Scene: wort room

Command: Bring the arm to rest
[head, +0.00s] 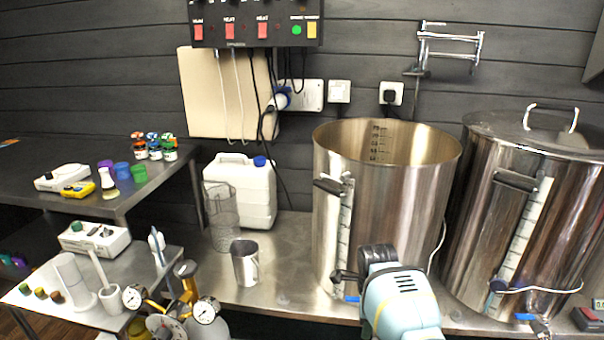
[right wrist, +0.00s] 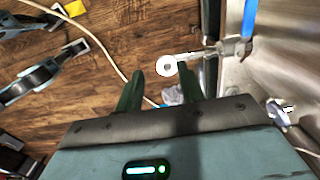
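My right gripper (right wrist: 161,74) shows in the right wrist view. Its two dark green fingers stand apart with nothing held between them, and wood floor shows beyond. In the head view my light blue right arm reaches up at the bottom, right of centre, in front of the open steel kettle (head: 385,190). The fingers cannot be made out there. A tap with a white round end (right wrist: 167,65) shows just beyond the fingertips in the right wrist view; I cannot tell how far away it is. My left arm and gripper are not in view.
A lidded steel kettle (head: 520,210) stands right of the open one. A steel jug (head: 245,265), wire mesh cylinder (head: 221,215) and white canister (head: 242,190) stand on the steel bench (head: 290,290). Gas gauges (head: 205,310) rise at the front left. A cable (right wrist: 95,45) crosses the floor.

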